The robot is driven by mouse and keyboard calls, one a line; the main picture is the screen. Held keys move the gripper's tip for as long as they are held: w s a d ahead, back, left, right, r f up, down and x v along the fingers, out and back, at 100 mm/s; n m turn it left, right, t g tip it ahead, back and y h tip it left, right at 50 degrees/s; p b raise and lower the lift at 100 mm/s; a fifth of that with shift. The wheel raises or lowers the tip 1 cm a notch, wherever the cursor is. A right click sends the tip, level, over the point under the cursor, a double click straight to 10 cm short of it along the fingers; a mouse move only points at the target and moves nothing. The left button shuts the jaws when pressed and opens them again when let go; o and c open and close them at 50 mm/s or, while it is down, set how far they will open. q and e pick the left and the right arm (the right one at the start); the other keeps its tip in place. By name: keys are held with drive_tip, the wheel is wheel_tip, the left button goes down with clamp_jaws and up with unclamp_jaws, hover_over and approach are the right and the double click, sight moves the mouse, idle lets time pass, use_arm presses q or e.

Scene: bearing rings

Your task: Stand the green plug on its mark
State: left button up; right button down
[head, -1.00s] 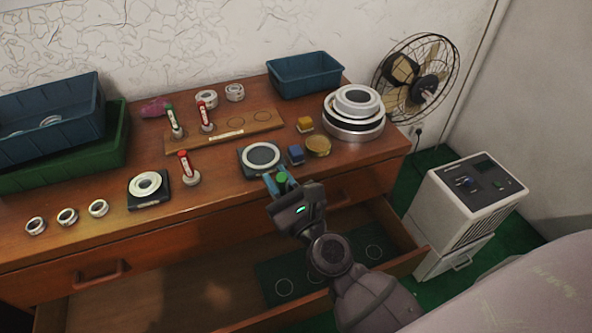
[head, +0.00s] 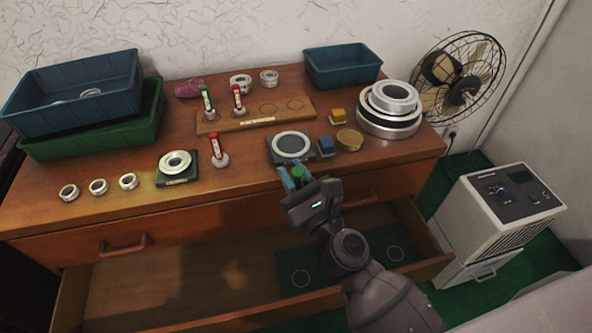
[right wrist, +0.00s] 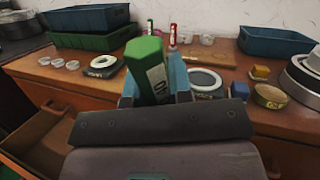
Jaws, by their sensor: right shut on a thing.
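The green plug (head: 297,173) is in my right gripper (head: 294,178), above the front edge of the dresser top and the open drawer. In the right wrist view the green plug (right wrist: 148,68) has a hexagonal handle with a white lettered label, tilted between the teal fingers; its lower end is hidden. Another green-handled plug (head: 207,98) and a red-handled one (head: 238,97) stand at the wooden board (head: 255,117), which has empty round marks (head: 295,104). The dark green mat (head: 288,262) in the drawer has circle marks (head: 300,277), partly hidden by my arm. My left gripper is not in view.
A black stand with a ring (head: 291,145) lies just beyond the gripper. A red-handled plug (head: 219,150), blue block (head: 326,145), yellow block (head: 338,116) and brass disc (head: 349,138) stand nearby. Stacked rings (head: 390,108) are at right. The drawer's left half (head: 170,290) is clear.

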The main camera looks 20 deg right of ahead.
drive_tip(key=s+a+f+n+g+y+b, duration=0.2)
drive_tip(key=a+f+n+g+y+b, duration=0.3)
drive_tip(key=a+f+y, duration=0.4)
wheel_tip(320, 180, down, 12)
drive_tip(key=s+d+n+g+y+b, duration=0.2)
drive_tip(key=d+g+b, duration=0.1)
drive_tip(key=g+b, duration=0.15)
drive_tip(key=shift+w+d+f+n+g+y+b, duration=0.35)
drive_tip(key=shift+d+f+g+b, duration=1.05)
drive_tip(key=shift+d+f, duration=2.7)
drive_tip(key=shift+w+d+f+n+g+y+b, duration=0.15)
drive_tip(key=shift+d+f+n+g+b, duration=0.25)
drive_tip(key=shift+d+f+b, duration=3.6)
drive_tip(key=shift+w+d+f+n+g+y+b, duration=0.1)
drive_tip(key=shift+w+d+f+n+g+b, duration=0.55)
drive_tip(key=shift+d+f, duration=3.55)
drive_tip(key=d, duration=0.1)
drive_tip(key=d+r, duration=0.2)
drive_tip(key=shift+s+d+r, duration=0.2)
drive_tip(key=shift+s+r, duration=0.05)
drive_tip(key=shift+s, duration=0.05)
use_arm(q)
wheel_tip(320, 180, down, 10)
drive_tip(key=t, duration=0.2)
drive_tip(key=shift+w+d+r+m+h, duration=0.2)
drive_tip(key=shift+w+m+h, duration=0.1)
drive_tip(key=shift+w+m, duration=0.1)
